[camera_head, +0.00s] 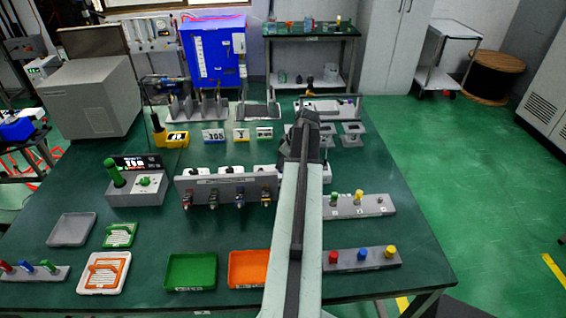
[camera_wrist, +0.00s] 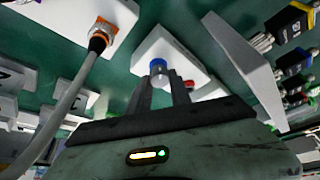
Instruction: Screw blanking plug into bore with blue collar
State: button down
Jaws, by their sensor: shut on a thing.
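My gripper (camera_wrist: 163,82) reaches up from the bottom of the wrist view, its two dark fingers shut on a small silvery plug (camera_wrist: 158,78). The plug's end is at the blue collar (camera_wrist: 157,64) on the face of a white block (camera_wrist: 150,45). I cannot tell whether the plug is inside the bore or only touching it. A red collar or cap (camera_wrist: 188,84) shows just right of the fingers, partly hidden. In the head view my arm covers the gripper, the plug and the blue collar.
A grey cable with an orange-collared connector (camera_wrist: 100,36) runs left of the gripper. A grey panel (camera_wrist: 243,65) with several connectors stands close on the right. In the head view, racks of coloured pieces (camera_head: 345,260) and green and orange trays (camera_head: 190,270) lie nearer on the bench.

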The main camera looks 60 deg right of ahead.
jog(key=m, duration=0.1)
jog(key=m+h, duration=0.1)
jog(key=m, duration=0.1)
jog(key=shift+a+m, duration=0.2)
jog(key=shift+m, duration=0.1)
jog(key=m+g+h, duration=0.1)
jog(key=m, duration=0.2)
jog(key=shift+m+h, duration=0.3)
jog(key=shift+h, duration=0.1)
jog(key=m+g, duration=0.1)
jog(key=m, duration=0.2)
jog(key=shift+w+a+m+h, duration=0.1)
jog(key=shift+m+h, duration=0.3)
jog(key=m+g, duration=0.1)
jog(key=m, duration=0.2)
jog(key=shift+w+m+h, duration=0.15)
jog(key=shift+m+h, duration=0.15)
jog(key=m+g, duration=0.1)
jog(key=m, duration=0.2)
jog(key=m+g, duration=0.1)
jog(key=m, duration=0.2)
jog(key=shift+w+g, duration=0.15)
jog(key=shift+g, duration=0.25)
jog(key=m+g, duration=0.1)
jog(key=m, duration=0.2)
jog(key=m+y, duration=0.1)
jog(key=m, duration=0.2)
jog(key=shift+g, duration=0.4)
